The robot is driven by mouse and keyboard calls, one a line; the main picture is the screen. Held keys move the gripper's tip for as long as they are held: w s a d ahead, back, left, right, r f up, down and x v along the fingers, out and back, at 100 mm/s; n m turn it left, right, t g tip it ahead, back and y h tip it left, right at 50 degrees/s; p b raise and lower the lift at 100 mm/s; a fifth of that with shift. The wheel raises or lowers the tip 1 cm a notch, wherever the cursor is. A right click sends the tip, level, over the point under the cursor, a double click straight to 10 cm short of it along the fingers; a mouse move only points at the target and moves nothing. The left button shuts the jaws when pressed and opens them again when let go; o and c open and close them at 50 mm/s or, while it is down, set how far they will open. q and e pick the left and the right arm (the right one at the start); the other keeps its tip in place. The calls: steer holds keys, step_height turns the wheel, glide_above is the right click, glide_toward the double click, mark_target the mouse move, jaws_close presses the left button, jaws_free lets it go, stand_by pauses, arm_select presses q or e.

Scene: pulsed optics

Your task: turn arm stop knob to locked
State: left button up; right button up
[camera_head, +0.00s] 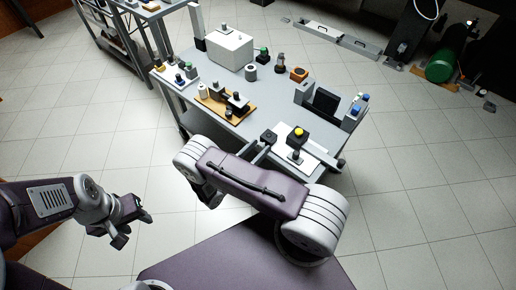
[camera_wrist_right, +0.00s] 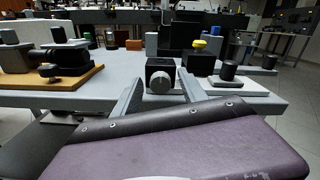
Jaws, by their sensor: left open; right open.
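A small black box with a round grey knob (camera_wrist_right: 159,83) on its near face stands at the table's front edge; I take it to be the arm stop knob. The box (camera_head: 269,136) looks small in the head view, and the knob's lock marking is too small to read. My right gripper (camera_wrist_right: 160,92) is open, with one finger on each side of the knob in the wrist view; whether they touch it I cannot tell. In the head view this gripper (camera_head: 260,149) is at the table's front edge. My left gripper (camera_head: 130,218) is open and empty, off the table to the left.
Right of the knob, a black box with a yellow button (camera_head: 299,132) and a dark post stand by a white plate (camera_head: 316,157). A wooden board (camera_head: 222,113) with dark fixtures lies to the left. A white box (camera_head: 231,48) stands behind. Floor around my left gripper is clear.

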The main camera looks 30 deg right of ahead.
jaws_close()
steer(key=shift+n, duration=0.3)
steer(key=n, duration=0.3)
steer(key=shift+n+b, duration=0.3)
steer(key=shift+n, duration=0.1)
steer(key=n, duration=0.4)
steer(key=shift+f+n, duration=0.1)
steer(key=shift+n, duration=0.2)
steer(key=n, duration=0.4)
steer(key=shift+w+b, duration=0.1)
steer(key=shift+b, duration=0.25)
steer(key=shift+f+n, duration=0.1)
steer(key=shift+n, duration=2.3)
